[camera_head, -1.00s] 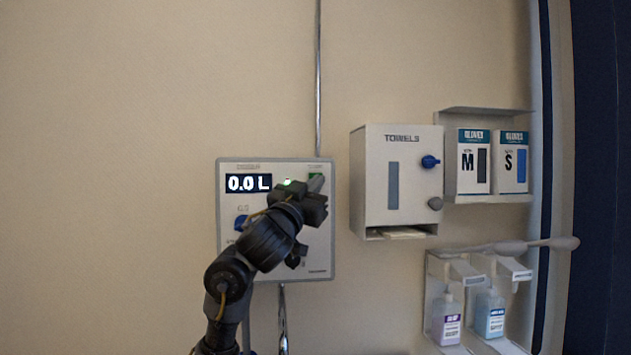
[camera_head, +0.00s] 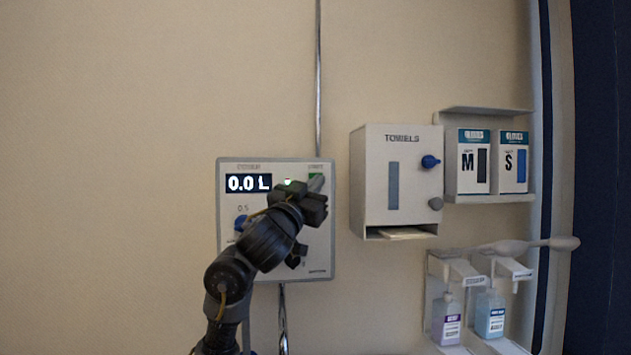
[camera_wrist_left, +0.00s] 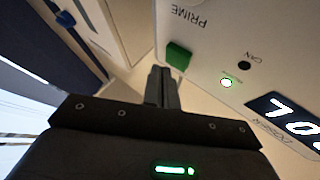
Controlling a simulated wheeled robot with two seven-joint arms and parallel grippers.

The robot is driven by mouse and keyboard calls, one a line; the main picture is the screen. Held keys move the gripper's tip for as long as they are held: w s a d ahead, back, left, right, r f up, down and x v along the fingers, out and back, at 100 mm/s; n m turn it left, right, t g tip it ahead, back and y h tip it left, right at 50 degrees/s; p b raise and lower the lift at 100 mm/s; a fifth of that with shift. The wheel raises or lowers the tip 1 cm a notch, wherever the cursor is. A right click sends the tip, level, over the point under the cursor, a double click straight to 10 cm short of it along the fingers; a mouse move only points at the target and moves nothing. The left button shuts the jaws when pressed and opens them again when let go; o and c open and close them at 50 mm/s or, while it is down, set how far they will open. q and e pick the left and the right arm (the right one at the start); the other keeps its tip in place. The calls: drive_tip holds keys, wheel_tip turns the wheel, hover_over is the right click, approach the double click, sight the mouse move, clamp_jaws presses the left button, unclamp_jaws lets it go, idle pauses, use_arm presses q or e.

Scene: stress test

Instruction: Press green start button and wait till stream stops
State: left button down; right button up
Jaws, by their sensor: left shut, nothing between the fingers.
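A grey dispenser panel (camera_head: 228,262) is on the wall, with a display (camera_head: 248,183) reading 0.0 L and a lit green light (camera_head: 288,182). The green start button (camera_head: 315,175) is at its upper right, partly covered by my left gripper (camera_head: 317,185). In the left wrist view the green button (camera_wrist_left: 178,56) lies just beyond the tips of my left gripper (camera_wrist_left: 161,72). The fingers are together and empty, and I cannot tell whether they touch the button. No stream shows in either view. My right gripper is out of view.
A towel box (camera_head: 376,215) hangs close to the panel's right. Beyond it are glove boxes (camera_head: 492,160) and bottle dispensers (camera_head: 470,300) with a long lever (camera_head: 520,246). Metal pipes run above and below the panel. The wall to the left is bare.

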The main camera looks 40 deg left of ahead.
use_arm(q)
drive_tip(key=shift+w+a, duration=0.5)
drive_tip(key=shift+a, duration=0.2)
idle(1.0)
drive_tip(key=shift+s+d, duration=0.1)
drive_tip(key=shift+d, duration=0.05)
drive_tip(key=shift+s+d+p, duration=0.35)
drive_tip(key=shift+s+d, duration=0.1)
drive_tip(key=shift+d, duration=0.05)
idle(0.3)
drive_tip(key=s+d+p, duration=0.1)
drive_tip(key=d, duration=0.1)
drive_tip(key=s+d+p, duration=0.2)
drive_tip(key=shift+p, duration=0.3)
